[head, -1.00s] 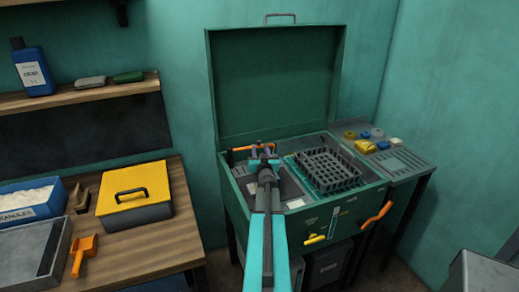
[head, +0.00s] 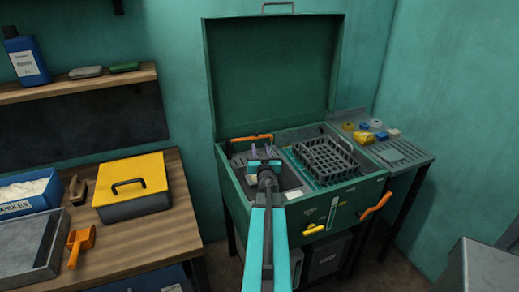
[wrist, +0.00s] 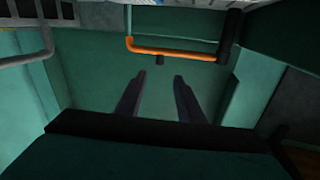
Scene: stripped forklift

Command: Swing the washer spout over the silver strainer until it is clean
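The green washer (head: 300,208) stands with its lid open. Its orange spout (head: 250,137) lies along the back of the left basin, close beyond my gripper. It also shows in the wrist view as a bent orange pipe (wrist: 170,49) with a dark pivot at its right end. My gripper (head: 261,151) is over the left basin. In the wrist view my gripper (wrist: 157,82) has its two dark fingers apart, with nothing between them and the spout beyond the tips. I cannot make out the silver strainer in either view; my arm hides part of the basin.
A dark wire basket (head: 325,158) sits on the washer's right half. An orange handle (head: 376,206) sticks out at its front right. A side shelf (head: 402,154) holds small yellow, blue and white items. The raised lid (head: 272,80) walls off the back.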

